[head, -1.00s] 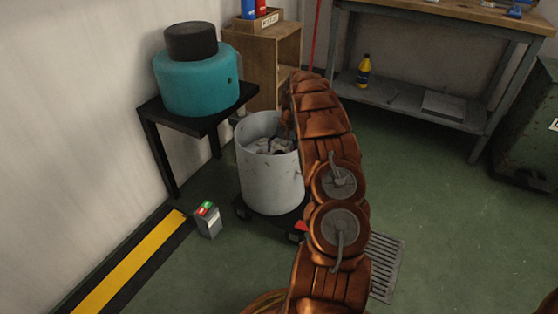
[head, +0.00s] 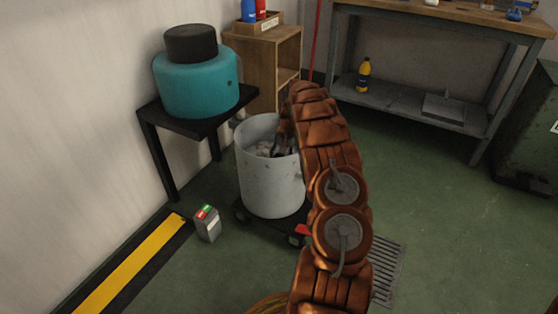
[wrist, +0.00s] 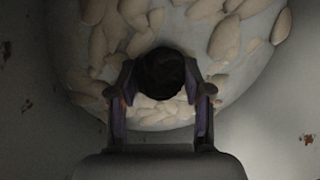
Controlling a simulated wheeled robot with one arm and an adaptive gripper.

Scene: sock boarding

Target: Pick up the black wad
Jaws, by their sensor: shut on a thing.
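The black wad (wrist: 162,72) is a dark round lump between the two fingers of my gripper (wrist: 163,93) in the wrist view. The fingers are shut on it from both sides. It sits over the pale lumps in the bin; I cannot tell whether it touches them. In the head view my gripper (head: 283,143) reaches down inside the rim of the grey-white bin (head: 270,185). The wad cannot be made out there.
Many pale oval lumps (wrist: 225,38) lie in the bin. The bin stands on a black wheeled base (head: 243,213). A black table (head: 195,122) with a teal tank (head: 195,82) is to its left. A wooden cabinet (head: 283,60) is behind it.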

